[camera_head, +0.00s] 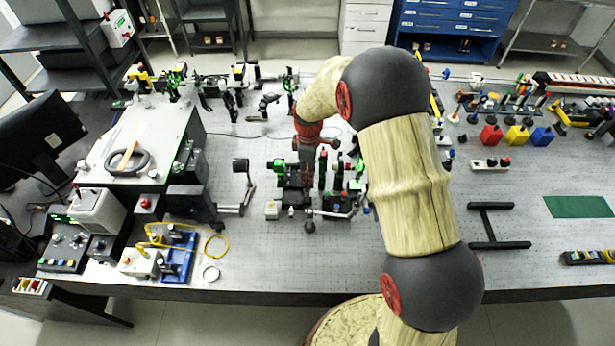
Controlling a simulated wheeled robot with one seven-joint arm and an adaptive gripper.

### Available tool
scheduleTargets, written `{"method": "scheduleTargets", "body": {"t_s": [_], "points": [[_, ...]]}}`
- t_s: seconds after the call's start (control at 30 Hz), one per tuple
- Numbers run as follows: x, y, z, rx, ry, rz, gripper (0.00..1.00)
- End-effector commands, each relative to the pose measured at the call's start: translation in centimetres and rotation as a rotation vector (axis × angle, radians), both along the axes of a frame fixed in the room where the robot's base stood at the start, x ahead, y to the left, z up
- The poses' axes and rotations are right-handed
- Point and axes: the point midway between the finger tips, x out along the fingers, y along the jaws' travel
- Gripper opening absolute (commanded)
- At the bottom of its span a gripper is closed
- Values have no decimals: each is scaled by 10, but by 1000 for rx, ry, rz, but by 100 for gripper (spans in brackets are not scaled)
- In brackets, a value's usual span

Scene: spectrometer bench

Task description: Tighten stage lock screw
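My gripper (308,150) is at the end of my arm, over the middle of the bench. It points down at a dark stage assembly (292,198) with green, red and black knobs. The fingertips are small and partly lost against the dark parts, so I cannot tell if they are open, shut or touching anything. The stage stands on the perforated grey bench top (345,262). I cannot make out which of its small knobs is the lock screw. My arm hides part of the bench to the right of the stage.
A large grey box (178,130) with a black ring (127,162) stands at left. A black H-shaped frame (497,226) and a green mat (578,206) lie at right. Red, yellow and blue blocks (517,136) stand behind them. Optics mounts line the back.

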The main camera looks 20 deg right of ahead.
Motion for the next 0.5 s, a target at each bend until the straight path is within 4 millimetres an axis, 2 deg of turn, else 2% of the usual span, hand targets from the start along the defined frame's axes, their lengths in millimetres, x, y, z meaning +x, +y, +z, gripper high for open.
{"method": "scheduleTargets", "body": {"t_s": [0.17,0.5], "points": [[2,0,-13,0,11,23,31],[1,0,-62,0,10,21,31]]}}
